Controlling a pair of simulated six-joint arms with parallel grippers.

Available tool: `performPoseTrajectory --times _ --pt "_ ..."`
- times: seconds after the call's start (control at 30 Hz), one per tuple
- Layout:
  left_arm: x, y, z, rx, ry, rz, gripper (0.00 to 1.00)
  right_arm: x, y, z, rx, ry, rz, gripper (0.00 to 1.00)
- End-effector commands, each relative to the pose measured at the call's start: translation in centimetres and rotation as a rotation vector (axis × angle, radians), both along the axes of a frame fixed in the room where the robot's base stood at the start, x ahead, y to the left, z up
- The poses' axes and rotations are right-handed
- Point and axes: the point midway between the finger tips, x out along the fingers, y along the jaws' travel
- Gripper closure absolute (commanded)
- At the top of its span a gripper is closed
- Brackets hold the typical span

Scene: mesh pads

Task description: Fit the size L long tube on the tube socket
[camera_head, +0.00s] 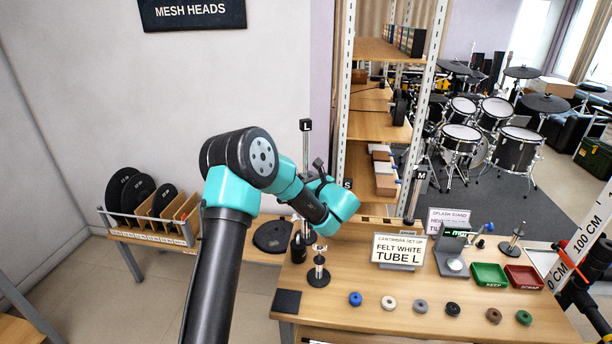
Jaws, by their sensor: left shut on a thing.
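What looks like the tube socket (319,266) is a short metal post on a round black base on the table, below the wrist. I cannot tell how far the tube's lower end is from it. My right gripper is not in view.
Tubes tagged S (347,184) and M (421,176) stand behind. A sign (398,248) reads "FELT WHITE TUBE L". Several coloured felts, including a white one (389,303), line the front. Green (489,275) and red (524,278) trays lie right.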

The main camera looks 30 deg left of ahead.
Motion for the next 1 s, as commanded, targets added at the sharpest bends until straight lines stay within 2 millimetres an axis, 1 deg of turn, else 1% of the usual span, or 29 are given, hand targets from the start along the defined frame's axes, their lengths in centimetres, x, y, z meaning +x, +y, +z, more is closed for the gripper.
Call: performPoseTrajectory --times 1.0 --pt "0.0 0.0 -4.6 0.001 0.000 0.000 1.00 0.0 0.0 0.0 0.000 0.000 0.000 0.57"
